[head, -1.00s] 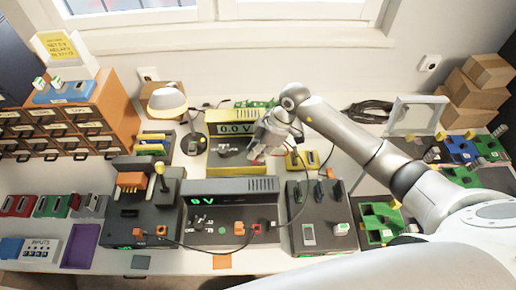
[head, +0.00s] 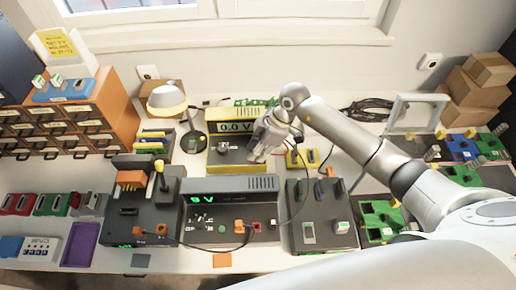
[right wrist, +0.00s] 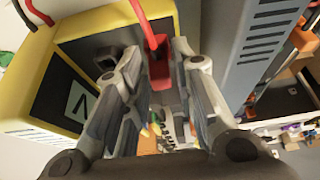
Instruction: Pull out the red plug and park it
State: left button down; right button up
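My right gripper (head: 256,154) reaches down in front of the yellow power supply (head: 223,157) with the 0.0 V display. In the right wrist view, the red plug (right wrist: 159,74) with its red cable (right wrist: 143,22) lies between the two fingertips (right wrist: 160,62). The fingers stand apart with narrow gaps beside the plug, so the gripper looks open around it. The plug's lower end is hidden, so I cannot tell whether it sits in a socket. A dark socket (right wrist: 108,60) shows on the yellow supply beside the left finger. My left gripper is not in view.
A grey supply (head: 231,199) stands in front, with cables to the black units (head: 320,232) beside it. The grey casing (right wrist: 240,50) is close to the right finger in the wrist view. A lamp (head: 168,101) stands left, and a grey frame (head: 415,97) right.

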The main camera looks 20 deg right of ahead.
jog(key=shift+o, duration=1)
jog(key=shift+d+r, duration=0.1)
